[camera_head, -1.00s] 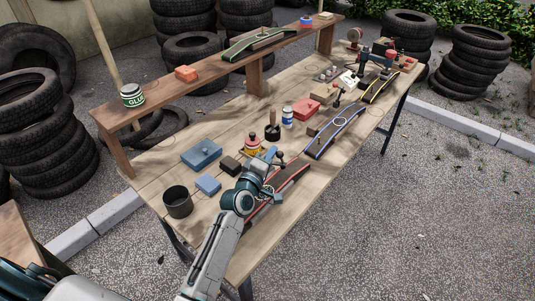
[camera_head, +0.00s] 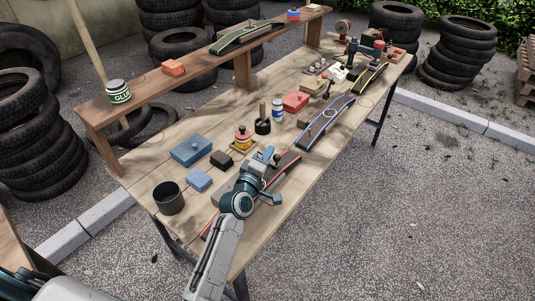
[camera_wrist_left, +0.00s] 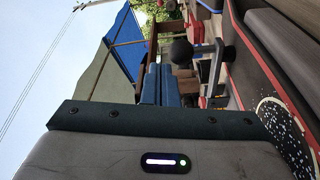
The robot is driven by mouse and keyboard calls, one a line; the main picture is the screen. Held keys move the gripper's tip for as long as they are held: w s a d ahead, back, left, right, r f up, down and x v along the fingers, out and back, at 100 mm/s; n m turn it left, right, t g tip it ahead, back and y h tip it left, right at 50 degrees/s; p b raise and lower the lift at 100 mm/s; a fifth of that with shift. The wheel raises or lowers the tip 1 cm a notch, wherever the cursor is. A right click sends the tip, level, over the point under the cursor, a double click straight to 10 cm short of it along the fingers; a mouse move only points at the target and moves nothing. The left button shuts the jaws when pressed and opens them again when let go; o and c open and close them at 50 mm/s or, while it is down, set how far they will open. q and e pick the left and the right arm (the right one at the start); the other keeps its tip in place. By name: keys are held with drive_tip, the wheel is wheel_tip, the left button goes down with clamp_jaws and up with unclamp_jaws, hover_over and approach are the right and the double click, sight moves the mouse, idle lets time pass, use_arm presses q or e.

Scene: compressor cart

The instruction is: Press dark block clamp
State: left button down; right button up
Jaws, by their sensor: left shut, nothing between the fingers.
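My left gripper (camera_head: 266,156) is shut and empty, low over the bench near the red-edged curved deck (camera_head: 291,168). Its blue fingers also show in the wrist view (camera_wrist_left: 156,86). A round black knob (camera_wrist_left: 182,51) stands just beyond the fingertips in the wrist view, and a small dark knob shows beside them in the head view (camera_head: 277,159). I cannot tell if the fingers touch it. A dark block (camera_head: 222,160) lies left of the gripper. Which part is the dark block clamp is not clear, as my arm hides much of the deck. My right gripper is out of view.
A raised shelf (camera_head: 150,86) runs along the back.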

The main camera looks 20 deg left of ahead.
use_arm(q)
drive_tip(key=shift+s+f, duration=0.1)
drive_tip(key=shift+s, duration=0.25)
drive_tip(key=s, duration=0.3)
drive_tip(key=s+b, duration=0.1)
drive_tip(key=s, duration=0.1)
drive_tip(key=s+a, duration=0.1)
drive_tip(key=s, duration=0.2)
drive_tip(key=shift+s+a+f, duration=0.1)
drive_tip(key=shift+s+f, duration=0.15)
drive_tip(key=shift+s, duration=0.05)
drive_tip(key=shift+s+a+b, duration=0.1)
drive_tip(key=shift+s+b, duration=0.2)
drive_tip(key=shift+s, duration=0.45)
